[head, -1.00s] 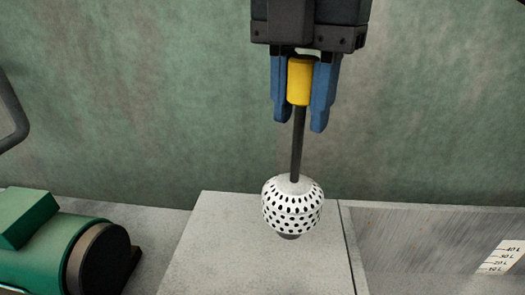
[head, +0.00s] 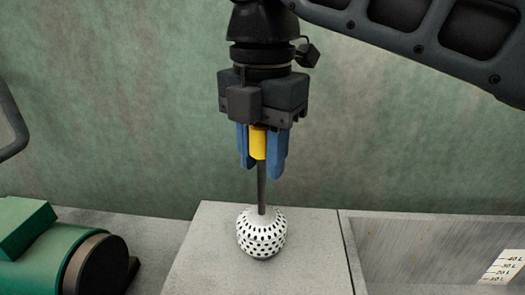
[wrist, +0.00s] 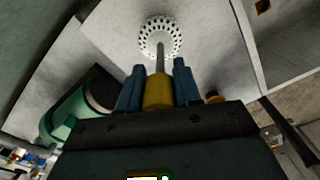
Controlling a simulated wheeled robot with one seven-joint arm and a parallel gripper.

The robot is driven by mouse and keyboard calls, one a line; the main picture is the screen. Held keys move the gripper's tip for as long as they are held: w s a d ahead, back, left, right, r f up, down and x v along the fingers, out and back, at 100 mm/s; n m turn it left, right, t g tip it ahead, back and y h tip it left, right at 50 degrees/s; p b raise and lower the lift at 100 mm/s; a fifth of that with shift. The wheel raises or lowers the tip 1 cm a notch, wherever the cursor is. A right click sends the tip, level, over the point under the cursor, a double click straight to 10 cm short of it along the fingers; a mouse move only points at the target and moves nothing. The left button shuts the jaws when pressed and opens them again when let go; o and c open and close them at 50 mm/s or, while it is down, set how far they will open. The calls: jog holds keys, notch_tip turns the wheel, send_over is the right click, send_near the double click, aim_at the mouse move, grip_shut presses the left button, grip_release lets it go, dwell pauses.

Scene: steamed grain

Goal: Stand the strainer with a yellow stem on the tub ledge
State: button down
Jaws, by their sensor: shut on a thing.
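The strainer (head: 261,233) has a white perforated bulb, a dark rod and a yellow stem (head: 258,143) at its top. My gripper (head: 262,165) is shut on the yellow stem, with one blue finger on each side. The strainer hangs upright below my gripper, bulb down, over the grey tub ledge (head: 205,262). In the head view the bulb is at or just above the ledge surface; I cannot tell whether it touches. In the wrist view the bulb (wrist: 160,37) shows beyond the fingers, against the pale ledge.
A green motor-like machine (head: 45,250) with a dark round end stands to the left. To the right is the metal tub (head: 425,245) with a litre scale (head: 503,267). A green wall rises behind. The ledge around the bulb is clear.

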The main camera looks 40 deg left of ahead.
jog(key=c, duration=0.8)
grip_release()
jog(key=shift+f, duration=0.15)
notch_tip(320, 180, up, 12)
jog(key=shift+r+p, duration=0.2)
jog(key=shift+p, duration=0.2)
